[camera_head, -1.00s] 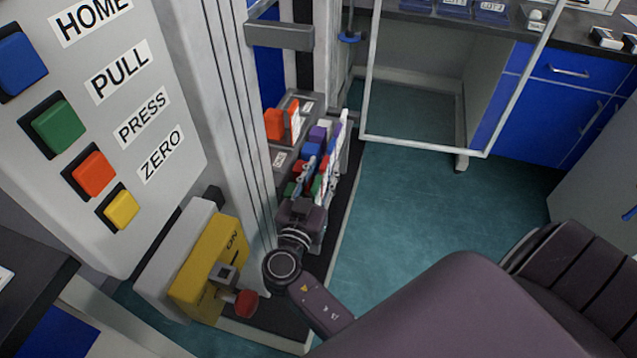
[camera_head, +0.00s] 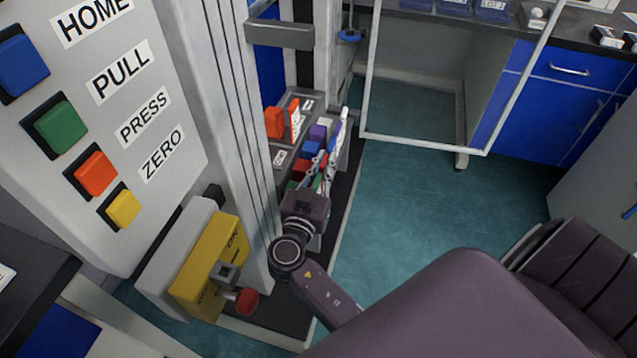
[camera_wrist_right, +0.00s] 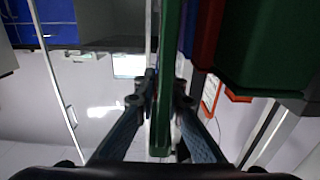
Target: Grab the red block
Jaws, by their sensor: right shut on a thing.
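Several coloured blocks stand in a grey holder (camera_head: 288,104) at the machine's foot in the head view. A red block (camera_head: 301,165) sits there beside a blue block (camera_head: 311,148) and a green block (camera_head: 292,185). My right gripper (camera_head: 318,168) reaches in along the right side of these blocks. In the right wrist view the right gripper (camera_wrist_right: 163,105) has its fingers closed on a thin green piece (camera_wrist_right: 167,70). A red face (camera_wrist_right: 207,35) shows just right of it, apart from the fingers. My left gripper is not in view.
A large green block (camera_wrist_right: 265,45) fills the upper right of the wrist view. A yellow box with a red knob (camera_head: 247,301) stands near my right arm. A button panel (camera_head: 95,130) rises at left. Teal floor (camera_head: 420,210) is clear at right.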

